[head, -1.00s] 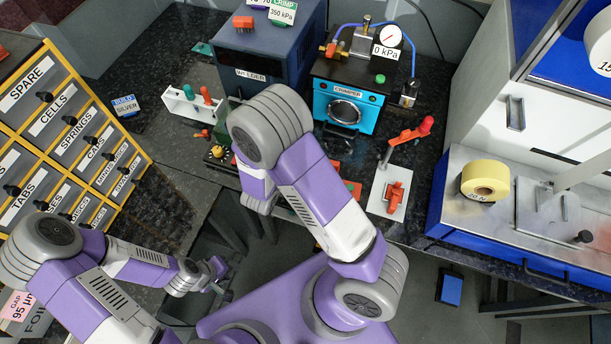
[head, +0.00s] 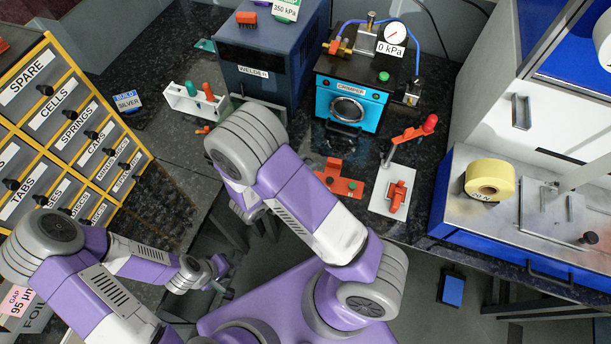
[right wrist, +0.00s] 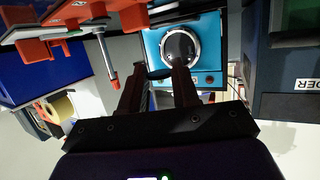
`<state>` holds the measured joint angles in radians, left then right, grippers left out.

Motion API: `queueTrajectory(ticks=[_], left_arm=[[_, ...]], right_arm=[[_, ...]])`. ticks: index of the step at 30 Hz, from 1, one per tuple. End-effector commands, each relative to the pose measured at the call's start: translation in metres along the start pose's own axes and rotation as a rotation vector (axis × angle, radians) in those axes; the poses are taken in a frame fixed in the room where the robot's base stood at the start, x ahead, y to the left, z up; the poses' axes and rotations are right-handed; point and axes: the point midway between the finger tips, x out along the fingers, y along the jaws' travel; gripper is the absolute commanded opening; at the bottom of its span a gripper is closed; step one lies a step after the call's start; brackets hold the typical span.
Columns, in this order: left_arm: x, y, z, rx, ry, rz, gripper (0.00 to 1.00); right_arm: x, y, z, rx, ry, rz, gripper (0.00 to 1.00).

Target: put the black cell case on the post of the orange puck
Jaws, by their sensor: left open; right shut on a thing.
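My right gripper (right wrist: 160,78) is shut on a thin dark piece (right wrist: 160,73), seen edge-on between the fingertips in the right wrist view; it appears to be the black cell case. In the head view my right arm hides its own fingertips. My left gripper (head: 222,277) is open and empty at the lower left, away from the bench. An orange block (head: 342,180) lies on the dark bench top, in front of the crimper. Another orange piece (head: 397,195) sits on a white plate. I cannot tell which of these is the puck, and no post is clear.
The blue crimper (head: 349,100) and the welder (head: 260,60) stand at the back. An orange lever (head: 414,133) with a red knob rises above the white plate (head: 384,207). A white rack (head: 195,103) stands left. A yellow roll (head: 489,179) is at the right.

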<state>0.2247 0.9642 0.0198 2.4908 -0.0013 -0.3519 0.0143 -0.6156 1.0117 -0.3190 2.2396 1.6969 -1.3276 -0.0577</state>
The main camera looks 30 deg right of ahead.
Motion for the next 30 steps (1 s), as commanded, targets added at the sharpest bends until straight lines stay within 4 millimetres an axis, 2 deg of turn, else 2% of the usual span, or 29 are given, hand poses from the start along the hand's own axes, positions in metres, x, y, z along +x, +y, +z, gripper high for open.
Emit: queueTrajectory(ticks=[1,5,13,28,29,30], left_arm=[[0.005,-0.002,0.0,0.0,0.0,0.0,0.43],[0.007,-0.003,0.0,0.0,0.0,0.0,0.43],[0.015,-0.006,-0.001,0.0,0.0,0.0,0.43],[0.018,-0.007,-0.001,0.0,0.0,0.0,0.43],[0.018,-0.007,-0.001,0.0,0.0,0.0,0.43],[0.017,-0.006,-0.001,0.0,0.0,0.0,0.43]], right_arm=[[0.003,0.0,0.01,-0.002,0.001,0.0,0.2],[0.006,0.0,0.021,0.0,0.0,0.0,0.2],[0.018,0.0,0.058,-0.003,0.0,0.0,0.2],[0.021,0.0,0.068,0.0,-0.001,-0.001,0.2],[0.021,0.0,0.068,0.001,-0.001,-0.001,0.32],[0.021,0.0,0.067,0.001,-0.001,-0.001,0.38]])
